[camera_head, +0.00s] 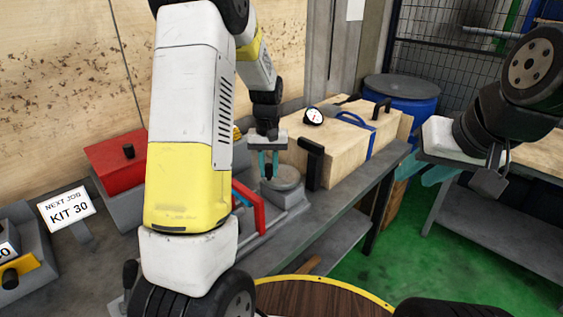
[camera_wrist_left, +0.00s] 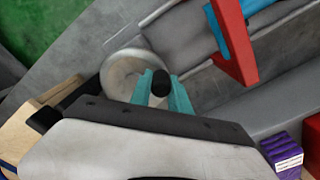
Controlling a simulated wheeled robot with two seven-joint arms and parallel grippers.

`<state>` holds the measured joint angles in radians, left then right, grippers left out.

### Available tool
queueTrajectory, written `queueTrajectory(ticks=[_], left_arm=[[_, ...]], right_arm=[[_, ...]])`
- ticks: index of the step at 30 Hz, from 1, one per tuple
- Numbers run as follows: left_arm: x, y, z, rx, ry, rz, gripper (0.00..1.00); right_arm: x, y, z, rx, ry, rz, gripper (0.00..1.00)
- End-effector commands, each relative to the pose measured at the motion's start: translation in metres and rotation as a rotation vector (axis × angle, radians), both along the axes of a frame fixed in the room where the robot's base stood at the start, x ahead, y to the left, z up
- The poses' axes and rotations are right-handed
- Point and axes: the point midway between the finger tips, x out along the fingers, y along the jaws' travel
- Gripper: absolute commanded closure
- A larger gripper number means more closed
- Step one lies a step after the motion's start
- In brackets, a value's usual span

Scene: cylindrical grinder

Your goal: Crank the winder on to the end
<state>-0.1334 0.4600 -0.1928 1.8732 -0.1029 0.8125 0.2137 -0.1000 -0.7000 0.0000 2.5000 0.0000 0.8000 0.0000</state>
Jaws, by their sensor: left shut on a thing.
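The winder is a round grey metal disc (camera_head: 287,178) with a black crank knob (camera_head: 268,171), on a grey base at the bench's edge. My left gripper (camera_head: 268,166) points down over it with its teal fingers shut on the knob. In the left wrist view the black knob (camera_wrist_left: 160,82) sits between the teal fingers (camera_wrist_left: 162,95), at the edge of the pale disc (camera_wrist_left: 125,72). The gripper body hides part of the disc there. My right gripper (camera_head: 427,172) hangs at the right, away from the winder, its teal fingers apart and empty.
A red bracket (camera_head: 257,210) with a blue part stands left of the disc. A wooden case (camera_head: 345,150) with black handles and a blue strap lies behind it. A red box (camera_head: 115,160) and a "KIT 30" sign (camera_head: 68,207) stand left. A blue drum (camera_head: 405,100) is behind.

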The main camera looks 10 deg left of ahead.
Motion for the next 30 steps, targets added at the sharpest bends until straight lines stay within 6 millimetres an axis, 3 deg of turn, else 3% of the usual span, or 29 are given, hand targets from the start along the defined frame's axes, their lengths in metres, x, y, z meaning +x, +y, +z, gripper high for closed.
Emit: queueTrajectory(ticks=[13, 30], left_arm=[[0.018, 0.011, 0.001, 0.0, -0.004, -0.422, 1.0], [0.043, 0.012, 0.0, 0.001, -0.003, -0.965, 1.0]], right_arm=[[0.0, 0.0, 0.0, 0.0, 0.0, 0.0, 0.64], [0.0, 0.0, 0.0, 0.0, 0.0, 0.0, 0.64]])
